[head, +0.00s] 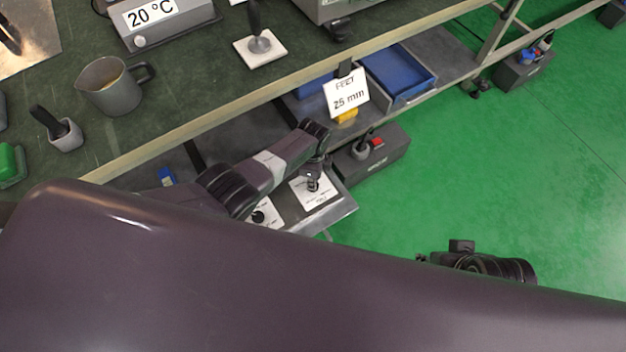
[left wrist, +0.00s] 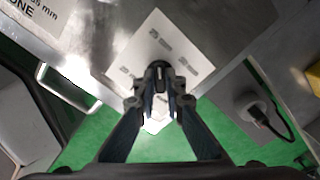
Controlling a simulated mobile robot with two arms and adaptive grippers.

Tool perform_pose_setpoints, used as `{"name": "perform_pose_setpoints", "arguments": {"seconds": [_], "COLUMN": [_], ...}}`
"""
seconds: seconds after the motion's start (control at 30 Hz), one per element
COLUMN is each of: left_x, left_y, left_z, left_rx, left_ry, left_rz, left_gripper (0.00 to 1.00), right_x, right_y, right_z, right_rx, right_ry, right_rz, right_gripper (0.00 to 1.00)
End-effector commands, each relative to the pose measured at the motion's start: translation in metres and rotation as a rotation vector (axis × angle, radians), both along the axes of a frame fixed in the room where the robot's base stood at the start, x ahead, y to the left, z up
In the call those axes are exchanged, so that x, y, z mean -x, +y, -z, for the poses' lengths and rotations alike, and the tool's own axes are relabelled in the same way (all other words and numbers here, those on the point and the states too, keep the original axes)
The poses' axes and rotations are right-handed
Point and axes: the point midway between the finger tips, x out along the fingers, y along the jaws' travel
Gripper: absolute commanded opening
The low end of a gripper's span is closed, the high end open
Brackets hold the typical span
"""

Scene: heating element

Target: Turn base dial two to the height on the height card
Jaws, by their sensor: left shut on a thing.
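The height card (head: 347,93) is white, reads "FEET 25 mm" and stands at the edge of the lower shelf. My left gripper (head: 313,178) points down over a white dial plate (head: 318,196) on a metal shelf corner. In the left wrist view this plate (left wrist: 190,45) has small marks around a dark dial knob (left wrist: 160,72), and my left fingers (left wrist: 160,95) are shut on the knob. A second plate with a dark dial (head: 262,215) lies to the left, partly behind my arm. In the left wrist view a plate (left wrist: 45,12) reads "ONE".
A blue tray (head: 398,75) lies on the lower shelf behind the card. A dark box (head: 372,157) with a knob and a red part stands right of the dial plate. My right wrist is at the lower right, its fingers unclear. Green floor is open to the right.

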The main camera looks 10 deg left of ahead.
Motion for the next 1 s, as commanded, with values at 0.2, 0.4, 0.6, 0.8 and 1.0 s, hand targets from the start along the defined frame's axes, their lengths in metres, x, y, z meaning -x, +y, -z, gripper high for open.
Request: {"name": "perform_pose_setpoints", "arguments": {"seconds": [0.2,0.4,0.6,0.8,1.0], "left_x": [0.004,0.004,0.003,0.002,0.001], "left_y": [-0.001,-0.001,0.000,-0.001,0.000], "left_z": [0.004,0.003,0.002,-0.004,-0.021], "left_rx": [0.002,0.001,0.000,0.001,0.001], "left_ry": [0.006,0.006,0.005,0.003,0.000], "left_rz": [-0.001,-0.001,-0.001,-0.001,-0.001], "left_gripper": [0.17,0.28,0.28,0.28,0.28], "right_x": [0.000,0.000,-0.001,-0.001,-0.001], "right_y": [0.000,0.000,0.000,0.000,0.000], "right_z": [0.001,0.001,0.000,0.000,0.000], "right_rx": [0.000,0.000,-0.001,-0.001,-0.001], "right_ry": [0.000,0.000,-0.003,-0.003,-0.002], "right_rz": [0.000,0.000,0.002,0.002,0.001], "right_gripper": [0.28,0.28,0.28,0.28,0.28]}}
